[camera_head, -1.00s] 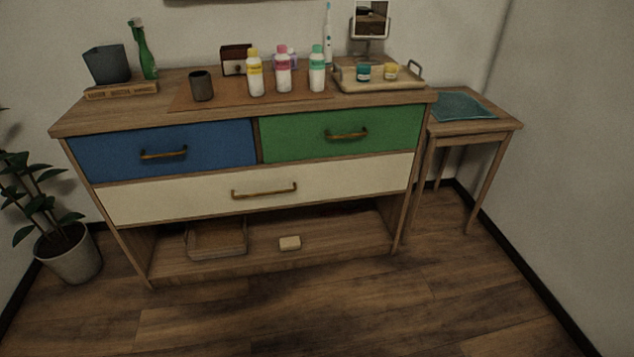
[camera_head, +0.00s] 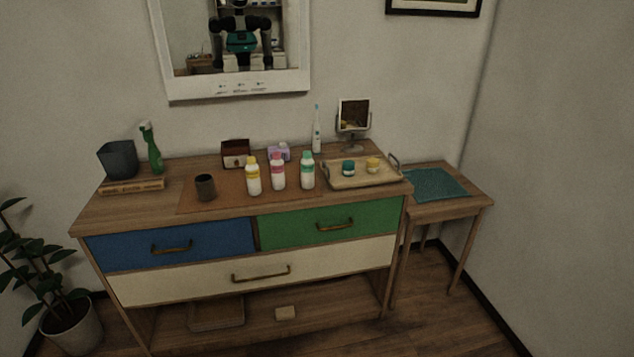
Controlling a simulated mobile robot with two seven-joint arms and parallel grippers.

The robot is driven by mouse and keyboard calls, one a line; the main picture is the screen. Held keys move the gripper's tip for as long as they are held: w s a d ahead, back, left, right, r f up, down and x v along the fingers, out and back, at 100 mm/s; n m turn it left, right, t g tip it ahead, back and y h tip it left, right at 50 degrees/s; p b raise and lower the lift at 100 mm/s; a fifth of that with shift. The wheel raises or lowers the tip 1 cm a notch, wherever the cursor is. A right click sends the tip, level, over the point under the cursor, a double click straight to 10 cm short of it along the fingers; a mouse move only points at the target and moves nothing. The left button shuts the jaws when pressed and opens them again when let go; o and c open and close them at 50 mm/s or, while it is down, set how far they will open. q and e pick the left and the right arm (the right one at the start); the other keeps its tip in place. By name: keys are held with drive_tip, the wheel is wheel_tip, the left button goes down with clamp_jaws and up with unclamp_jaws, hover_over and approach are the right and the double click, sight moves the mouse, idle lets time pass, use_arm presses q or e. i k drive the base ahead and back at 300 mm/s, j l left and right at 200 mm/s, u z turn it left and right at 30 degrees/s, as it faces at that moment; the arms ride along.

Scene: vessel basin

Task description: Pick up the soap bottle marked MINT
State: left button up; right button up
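Three white bottles stand upright in a row on the brown mat (camera_head: 225,200) on top of the dresser. The left bottle (camera_head: 253,177) has a yellow cap and band. The middle bottle (camera_head: 278,172) has a pink cap and band. The right bottle (camera_head: 307,170) has a mint-green cap and band. The lettering on the labels is too small to read; the green one matches mint by colour. Neither of my grippers shows in the head view.
A dark cup (camera_head: 205,187) stands left of the bottles. Behind them are a brown box (camera_head: 235,153), a lilac box (camera_head: 279,152) and an electric toothbrush (camera_head: 317,130). A tray (camera_head: 345,182) with two small jars is at the right. A side table (camera_head: 478,196) stands beside the dresser.

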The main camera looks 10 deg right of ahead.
sight(307, 161)
drive_tip(key=i+z, duration=0.1)
drive_tip(key=z, duration=0.3)
drive_tip(key=i+j+z, duration=0.1)
drive_tip(key=z, duration=0.25)
drive_tip(key=j+z, duration=0.2)
drive_tip(key=z, duration=0.2)
drive_tip(key=i+j+z, duration=0.1)
drive_tip(key=z, duration=0.25)
